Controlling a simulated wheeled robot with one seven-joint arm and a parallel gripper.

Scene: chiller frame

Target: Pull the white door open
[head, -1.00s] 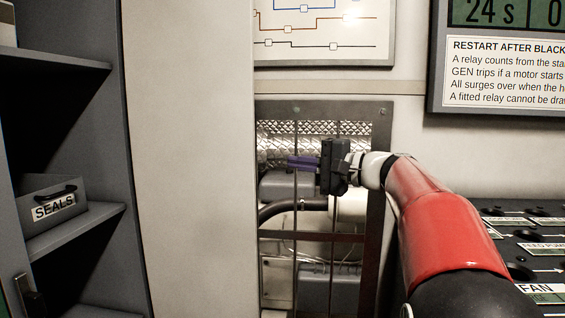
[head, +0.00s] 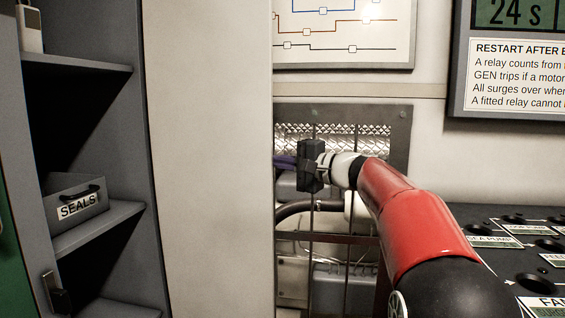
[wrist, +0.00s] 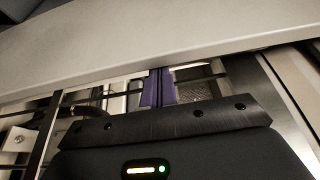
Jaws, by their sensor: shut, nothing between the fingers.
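The white door (head: 212,150) is a tall pale panel in the head view, and its right edge stands in front of the meshed frame. In the wrist view the door (wrist: 150,45) crosses the top as a broad pale band. My gripper (head: 284,161) is at the door's right edge, with its purple fingers pointing left. In the wrist view the fingers (wrist: 157,88) are shut together with nothing between them. Their tips meet the door's edge line and seem to pass behind it; I cannot tell whether they touch it. No handle shows on the visible face.
A grey shelf unit with a SEALS box (head: 78,204) stands left of the door. A barred, meshed frame (head: 398,135) with pipes is behind my gripper. A control panel (head: 520,245) with black knobs lies at the right, beside my arm.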

